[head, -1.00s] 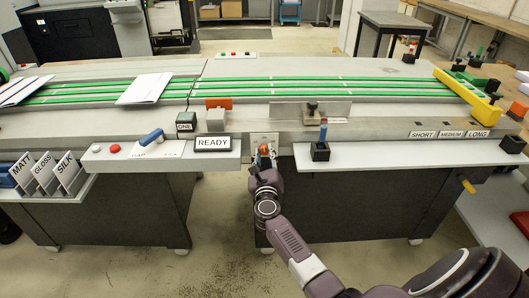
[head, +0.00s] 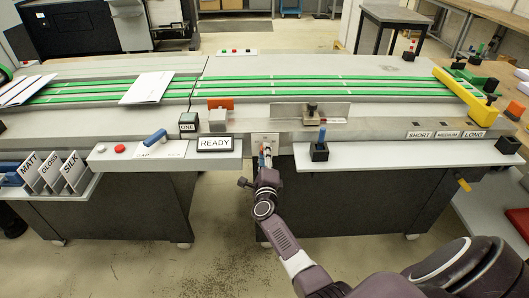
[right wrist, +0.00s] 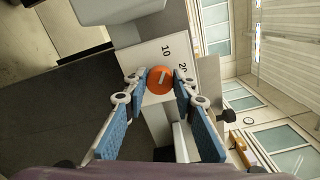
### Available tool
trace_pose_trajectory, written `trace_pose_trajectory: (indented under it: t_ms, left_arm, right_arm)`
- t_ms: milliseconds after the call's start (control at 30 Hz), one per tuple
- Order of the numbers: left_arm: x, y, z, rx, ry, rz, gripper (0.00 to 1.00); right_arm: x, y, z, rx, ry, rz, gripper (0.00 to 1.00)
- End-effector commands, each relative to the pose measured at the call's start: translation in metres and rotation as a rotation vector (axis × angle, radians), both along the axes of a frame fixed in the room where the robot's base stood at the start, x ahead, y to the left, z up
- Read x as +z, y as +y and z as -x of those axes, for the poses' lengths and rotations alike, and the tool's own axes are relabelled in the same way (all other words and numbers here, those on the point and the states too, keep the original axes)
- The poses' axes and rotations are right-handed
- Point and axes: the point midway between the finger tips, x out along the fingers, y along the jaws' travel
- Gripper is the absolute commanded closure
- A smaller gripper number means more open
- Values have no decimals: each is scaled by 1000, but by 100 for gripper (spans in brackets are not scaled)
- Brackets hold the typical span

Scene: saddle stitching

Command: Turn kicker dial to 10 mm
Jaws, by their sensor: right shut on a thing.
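The orange kicker dial (right wrist: 159,80) sits on a white plate (right wrist: 146,54) printed with 10 and 20. A short pale mark on the dial slants up and right in the right wrist view; I cannot tell exactly which number it lines up with. My right gripper (right wrist: 160,82) is shut on the dial, one blue-padded finger on each side. In the head view my right gripper (head: 265,153) is at the pale plate (head: 264,138) on the machine's front, and mostly hides the dial. My left gripper is not in view.
The READY sign (head: 215,144) and control shelf (head: 185,160) lie just left of my right gripper. A shelf (head: 400,154) with a blue-handled black block (head: 319,150) lies to the right. The green-striped feed bed (head: 290,85) runs behind.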

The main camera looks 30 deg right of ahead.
Motion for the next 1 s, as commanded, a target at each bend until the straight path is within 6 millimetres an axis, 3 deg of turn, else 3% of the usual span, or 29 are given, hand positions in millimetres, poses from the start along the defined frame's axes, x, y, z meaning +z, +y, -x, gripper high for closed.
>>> trace_pose_trajectory:
  t_ms: [733,767,900,1000]
  left_arm:
    - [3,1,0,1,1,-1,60]
    - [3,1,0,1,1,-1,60]
    - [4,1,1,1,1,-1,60]
    - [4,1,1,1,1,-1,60]
  right_arm:
    - [-2,1,0,2,48,73,99]
    - [-2,1,0,2,48,73,72]
    - [-2,1,0,2,47,72,57]
    - [-1,1,0,2,46,72,57]
